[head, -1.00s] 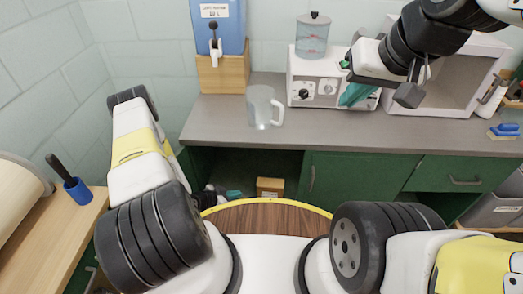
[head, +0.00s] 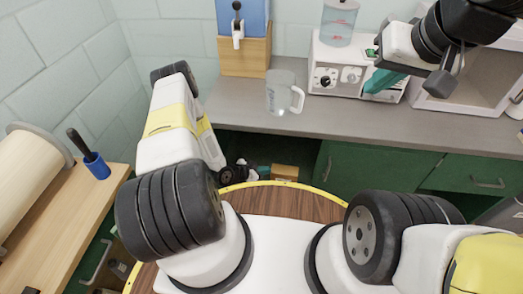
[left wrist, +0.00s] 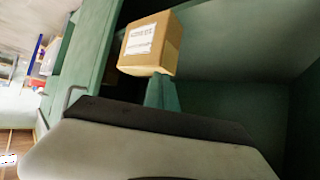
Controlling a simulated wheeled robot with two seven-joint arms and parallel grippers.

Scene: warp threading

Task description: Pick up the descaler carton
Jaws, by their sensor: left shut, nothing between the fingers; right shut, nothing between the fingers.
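The descaler carton is a small brown box (head: 285,173) low in the open green cabinet under the counter. In the left wrist view the carton (left wrist: 150,45) shows a white label, too blurred to read fully. My left gripper (head: 262,171) reaches into the cabinet opening, just left of the carton in the head view. Its teal fingers (left wrist: 162,92) are shut and empty, pointing towards the carton's lower edge; whether they touch it I cannot tell. My right gripper (head: 382,82) is shut and empty, above the counter in front of the white appliance.
The grey counter (head: 350,118) overhangs the cabinet and holds a clear jug (head: 280,95), a blue water tank on a wooden stand (head: 245,57) and a white appliance (head: 335,75). A green door (head: 370,165) borders the opening on the right. A wooden table (head: 60,215) stands left.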

